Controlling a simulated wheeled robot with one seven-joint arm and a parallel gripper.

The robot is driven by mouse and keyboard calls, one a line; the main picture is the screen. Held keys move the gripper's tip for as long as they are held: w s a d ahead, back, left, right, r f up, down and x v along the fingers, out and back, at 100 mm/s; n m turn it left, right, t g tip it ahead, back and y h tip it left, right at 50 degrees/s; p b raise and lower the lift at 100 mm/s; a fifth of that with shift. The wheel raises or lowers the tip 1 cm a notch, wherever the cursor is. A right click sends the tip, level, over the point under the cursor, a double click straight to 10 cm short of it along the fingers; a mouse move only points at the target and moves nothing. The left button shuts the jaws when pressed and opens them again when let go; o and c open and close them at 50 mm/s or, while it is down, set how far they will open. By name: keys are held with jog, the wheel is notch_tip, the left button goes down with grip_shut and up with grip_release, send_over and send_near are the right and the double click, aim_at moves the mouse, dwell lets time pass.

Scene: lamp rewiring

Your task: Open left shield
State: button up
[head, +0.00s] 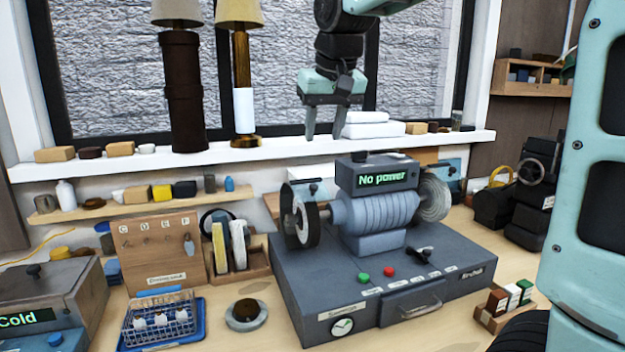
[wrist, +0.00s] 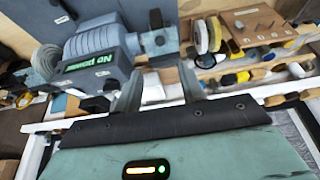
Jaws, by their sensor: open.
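The grey bench machine (head: 385,262) has a display reading "No power" and a wheel at each end. The left shield (head: 318,189) is a pale blue-grey panel with a dark knob, standing behind and above the dark left wheel (head: 302,226). In the wrist view the machine is upside down, and what looks like the left shield (wrist: 160,42) is beyond the fingers. My gripper (head: 326,125) is open and empty, above and behind the machine near the window sill; its fingers also show in the wrist view (wrist: 160,90). It is apart from the shield.
The right shield (head: 450,168) stands by the pale right wheel (head: 434,198). Two lamps (head: 185,95) and white folded cloths (head: 373,126) stand on the sill (head: 270,147). A wooden rack (head: 238,262) and a blue tray (head: 190,335) are left of the machine.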

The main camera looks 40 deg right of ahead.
aim_at(314, 185)
jog(key=p+x, duration=0.1)
jog(key=x, duration=1.2)
jog(key=shift+r, duration=0.1)
grip_shut()
